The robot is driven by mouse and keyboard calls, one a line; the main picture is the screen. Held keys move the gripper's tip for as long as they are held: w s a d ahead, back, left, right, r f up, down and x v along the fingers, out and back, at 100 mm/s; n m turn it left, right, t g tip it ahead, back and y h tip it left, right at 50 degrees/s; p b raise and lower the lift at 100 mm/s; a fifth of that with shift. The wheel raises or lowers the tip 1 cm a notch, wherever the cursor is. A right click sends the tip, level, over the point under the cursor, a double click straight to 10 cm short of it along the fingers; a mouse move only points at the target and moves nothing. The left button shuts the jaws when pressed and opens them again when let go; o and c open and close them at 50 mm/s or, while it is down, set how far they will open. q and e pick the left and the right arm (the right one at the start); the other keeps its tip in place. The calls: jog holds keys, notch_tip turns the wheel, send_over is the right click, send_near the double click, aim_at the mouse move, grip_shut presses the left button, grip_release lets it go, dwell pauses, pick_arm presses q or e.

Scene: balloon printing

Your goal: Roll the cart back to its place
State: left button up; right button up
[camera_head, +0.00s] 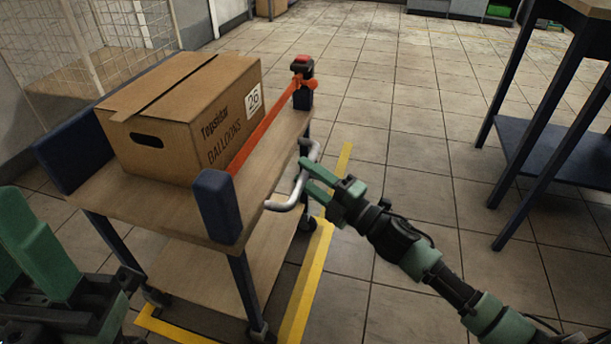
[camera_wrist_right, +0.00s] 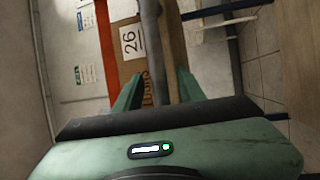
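The cart (camera_head: 155,205) has a wooden top, a lower shelf and dark blue posts. It stands at the left in the head view, over yellow floor tape (camera_head: 309,278). A bent grey handle (camera_head: 300,187) sticks out from its right side. My right gripper (camera_head: 308,177) is at this handle with its fingers apart. In the right wrist view, the grey handle bar (camera_wrist_right: 150,50) shows between the two green fingers (camera_wrist_right: 158,88); I cannot tell if they touch it. My left gripper (camera_head: 30,255) is partly cut off at the lower left; its opening is unclear.
A cardboard balloon box (camera_head: 190,120) marked 26 sits on the cart, beside an orange strap (camera_head: 268,125). A wire rack (camera_head: 85,60) stands close behind at the left. A blue-legged table (camera_head: 540,150) stands at the right. Tiled floor between is clear.

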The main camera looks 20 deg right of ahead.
jog(key=shift+w+a, duration=0.15)
jog(key=shift+w, duration=0.1)
grip_shut()
dwell(1.4)
